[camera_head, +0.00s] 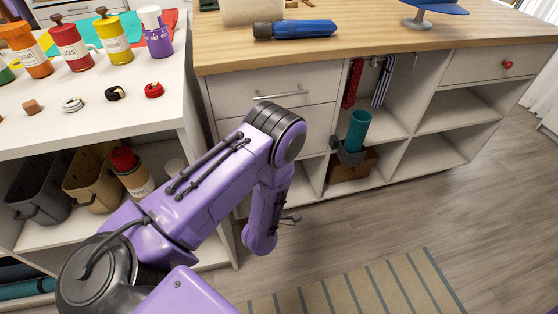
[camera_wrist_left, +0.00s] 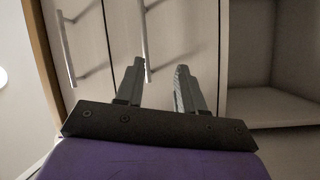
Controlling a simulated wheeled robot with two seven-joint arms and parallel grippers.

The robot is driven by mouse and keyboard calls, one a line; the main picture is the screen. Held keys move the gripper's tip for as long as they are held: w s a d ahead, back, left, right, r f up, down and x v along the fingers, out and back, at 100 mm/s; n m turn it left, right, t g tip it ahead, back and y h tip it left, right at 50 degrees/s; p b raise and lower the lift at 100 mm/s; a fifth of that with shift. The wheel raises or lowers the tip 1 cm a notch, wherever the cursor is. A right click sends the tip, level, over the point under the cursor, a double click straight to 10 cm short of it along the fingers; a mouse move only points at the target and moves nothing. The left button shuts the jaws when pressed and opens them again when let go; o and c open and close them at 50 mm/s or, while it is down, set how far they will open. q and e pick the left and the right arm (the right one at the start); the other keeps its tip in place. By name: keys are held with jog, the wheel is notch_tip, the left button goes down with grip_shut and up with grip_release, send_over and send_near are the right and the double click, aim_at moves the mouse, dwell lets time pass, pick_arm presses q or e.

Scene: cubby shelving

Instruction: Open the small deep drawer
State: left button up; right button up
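The cabinet's left column has an upper drawer (camera_head: 235,97) with a bar handle (camera_head: 280,94). A lower drawer front (camera_head: 318,125) sits below it, mostly hidden by my left arm. Both fronts look closed. In the left wrist view, turned sideways, one bar handle (camera_wrist_left: 65,45) is at the left and a second bar handle (camera_wrist_left: 144,40) is nearer the middle. My left gripper (camera_wrist_left: 160,66) is open with nothing clasped. The second handle's end shows close to its left finger; I cannot tell whether they touch. My right gripper is not in view.
Open cubbies (camera_head: 455,110) are to the right, one holding a teal cylinder (camera_head: 358,130) and a brown box (camera_head: 350,172). A blue flashlight (camera_head: 300,29) lies on top. A white table (camera_head: 90,110) with bottles stands left.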

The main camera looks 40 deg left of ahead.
pick_arm(q)
jog(key=w+a+r+n, duration=0.1)
jog(key=w+a, duration=0.1)
jog(key=w, duration=0.3)
jog(key=w+a+r+n+t+y, duration=0.1)
jog(key=w+a+r+n, duration=0.1)
jog(key=w, duration=0.3)
jog(key=shift+w+a+y+b, duration=0.3)
jog(key=shift+a, duration=0.2)
jog(key=shift+r, duration=0.1)
grip_shut()
